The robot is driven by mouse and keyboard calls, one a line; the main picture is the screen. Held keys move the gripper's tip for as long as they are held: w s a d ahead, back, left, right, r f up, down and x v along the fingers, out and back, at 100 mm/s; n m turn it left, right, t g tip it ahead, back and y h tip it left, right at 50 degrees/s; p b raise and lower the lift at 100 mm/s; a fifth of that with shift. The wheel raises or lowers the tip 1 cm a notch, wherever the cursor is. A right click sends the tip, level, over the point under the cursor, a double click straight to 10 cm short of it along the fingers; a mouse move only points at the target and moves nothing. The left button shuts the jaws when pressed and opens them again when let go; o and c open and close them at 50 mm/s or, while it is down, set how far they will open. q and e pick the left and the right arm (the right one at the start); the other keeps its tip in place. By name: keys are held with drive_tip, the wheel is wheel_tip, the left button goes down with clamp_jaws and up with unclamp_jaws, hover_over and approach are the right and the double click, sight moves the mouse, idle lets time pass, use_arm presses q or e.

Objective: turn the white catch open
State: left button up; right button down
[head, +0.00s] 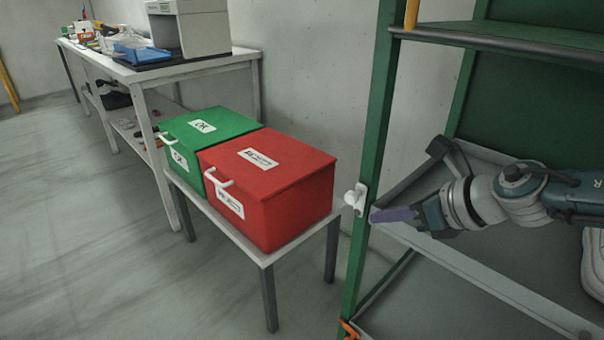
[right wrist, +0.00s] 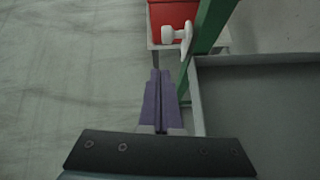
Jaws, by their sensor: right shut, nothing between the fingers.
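The white catch (head: 359,198) is fixed to the green upright post (head: 371,150) of the rack, with a rounded knob on its left side. It also shows in the right wrist view (right wrist: 187,38), ahead of the fingers. My right gripper (head: 376,215) comes in from the right with its purple fingers just right of the catch and a little below it in the head view. In the right wrist view its fingers (right wrist: 160,75) are together and empty, with a visible gap to the catch. My left gripper is not in view.
A red box (head: 290,195) and a green box (head: 205,128) stand on a low white table (head: 262,254) left of the post. A grey shelf tray (head: 470,266) lies below my right arm.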

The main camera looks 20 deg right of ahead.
use_arm(q)
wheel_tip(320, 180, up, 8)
drive_tip(key=p, duration=0.6)
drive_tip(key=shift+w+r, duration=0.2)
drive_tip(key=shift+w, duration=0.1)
use_arm(e)
drive_tip(key=s+d+r, duration=0.1)
drive_tip(key=s+r, duration=0.2)
drive_tip(key=r, duration=0.6)
